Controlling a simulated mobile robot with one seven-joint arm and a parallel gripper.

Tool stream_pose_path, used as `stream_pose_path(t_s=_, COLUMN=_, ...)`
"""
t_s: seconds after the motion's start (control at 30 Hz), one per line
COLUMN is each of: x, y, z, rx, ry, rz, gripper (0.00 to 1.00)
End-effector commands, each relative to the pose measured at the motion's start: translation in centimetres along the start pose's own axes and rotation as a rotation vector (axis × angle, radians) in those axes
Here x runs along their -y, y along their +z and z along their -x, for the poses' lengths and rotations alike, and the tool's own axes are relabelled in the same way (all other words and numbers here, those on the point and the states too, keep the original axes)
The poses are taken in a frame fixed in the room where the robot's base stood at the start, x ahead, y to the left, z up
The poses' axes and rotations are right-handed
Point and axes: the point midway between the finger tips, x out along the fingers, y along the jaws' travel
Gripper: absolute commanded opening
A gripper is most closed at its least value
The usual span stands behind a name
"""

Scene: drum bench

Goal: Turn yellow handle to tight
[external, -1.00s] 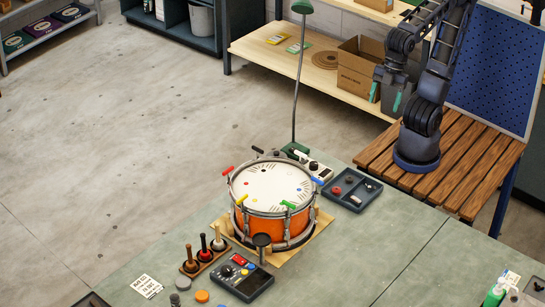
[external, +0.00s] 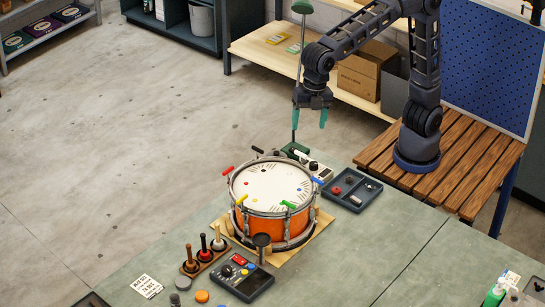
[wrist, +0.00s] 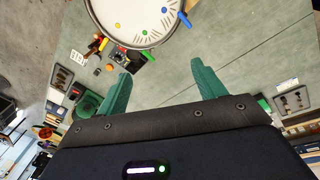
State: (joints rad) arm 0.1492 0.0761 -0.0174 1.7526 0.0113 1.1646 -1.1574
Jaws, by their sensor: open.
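The yellow handle (external: 241,200) sticks out from the near left of the rim of the orange drum (external: 270,225) in the external view. The drum stands upright on a wooden board, and its white head (external: 272,184) carries coloured dots and tick marks. My gripper (external: 309,118) is open and empty, pointing down in the air behind and above the drum, well apart from the yellow handle. In the wrist view its two green fingers (wrist: 161,78) are spread, with part of the drum head (wrist: 135,15) beyond them.
Other rim handles are red (external: 227,170), blue (external: 317,181) and green (external: 288,205). A lamp (external: 298,60) with a thin upright stem stands behind the drum. A dark tray (external: 350,203) lies right, and a mallet rack (external: 205,258) left. The bench's right side is mostly clear.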

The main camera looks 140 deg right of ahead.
Motion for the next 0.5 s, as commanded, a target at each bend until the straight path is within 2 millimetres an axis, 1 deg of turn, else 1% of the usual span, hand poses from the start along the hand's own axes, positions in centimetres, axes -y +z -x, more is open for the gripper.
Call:
stream_pose_path(t_s=0.03, x=-1.7, y=-0.2, z=-0.9, rx=0.006, ry=-0.011, rz=0.032, gripper=0.69)
stream_pose_path(t_s=0.1, x=-3.7, y=-0.5, z=-1.9, rx=0.012, ry=-0.023, rz=0.086, gripper=0.69)
stream_pose_path(t_s=0.27, x=-8.3, y=-0.9, z=-4.6, rx=0.024, ry=-0.055, rz=0.213, gripper=0.69)
stream_pose_path(t_s=0.3, x=-9.4, y=-1.0, z=-5.3, rx=0.025, ry=-0.062, rz=0.244, gripper=0.69)
stream_pose_path(t_s=0.5, x=-14.7, y=-1.1, z=-9.5, rx=0.031, ry=-0.102, rz=0.401, gripper=0.69)
